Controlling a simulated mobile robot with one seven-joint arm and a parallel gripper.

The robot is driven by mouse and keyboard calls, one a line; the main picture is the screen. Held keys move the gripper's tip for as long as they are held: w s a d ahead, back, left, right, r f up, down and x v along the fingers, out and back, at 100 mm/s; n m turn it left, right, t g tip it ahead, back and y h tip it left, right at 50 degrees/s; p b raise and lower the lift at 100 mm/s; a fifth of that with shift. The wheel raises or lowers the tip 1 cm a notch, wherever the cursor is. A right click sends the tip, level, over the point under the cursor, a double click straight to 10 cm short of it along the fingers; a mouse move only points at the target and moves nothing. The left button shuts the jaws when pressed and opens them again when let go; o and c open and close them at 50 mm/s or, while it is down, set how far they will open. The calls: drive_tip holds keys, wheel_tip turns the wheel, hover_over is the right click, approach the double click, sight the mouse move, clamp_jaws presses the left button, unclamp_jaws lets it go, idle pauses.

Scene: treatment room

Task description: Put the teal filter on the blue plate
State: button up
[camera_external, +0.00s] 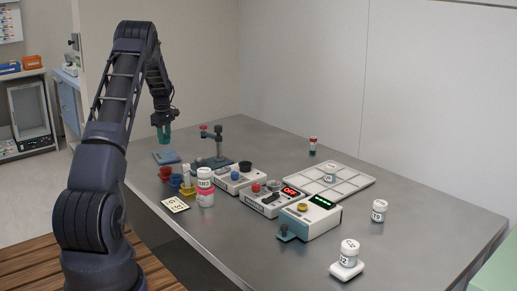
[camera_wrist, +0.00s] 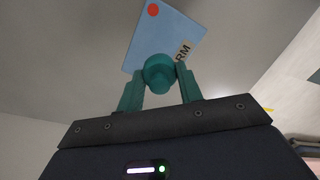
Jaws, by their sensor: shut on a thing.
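The teal filter (camera_wrist: 160,72) is a rounded teal piece between my two fingers in the wrist view. My gripper (camera_wrist: 160,82) is shut on it. In the external view my gripper (camera_external: 164,128) hangs at the end of the arm, pointing down, with its teal fingers above the far left part of the table. The blue plate (camera_external: 166,157) lies flat on the table below it. In the wrist view the blue plate (camera_wrist: 150,35) shows beyond the filter, with a red dot and a label partly reading "RM". The filter appears apart from the plate, above it.
A stand with a red knob (camera_external: 212,150) stands right of the plate. Red, blue and yellow cups (camera_external: 177,180) and a pink-banded bottle (camera_external: 205,190) stand nearer. Device boxes (camera_external: 309,218), a white compartment tray (camera_external: 345,181) and white-capped jars (camera_external: 379,212) are further right. The table's right front is mostly clear.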

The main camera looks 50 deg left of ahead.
sight(166, 155)
drive_tip(key=shift+f, duration=2.6)
drive_tip(key=shift+f, duration=0.15)
drive_tip(key=o, duration=1)
wheel_tip(166, 155, up, 12)
drive_tip(key=shift+r, duration=0.2)
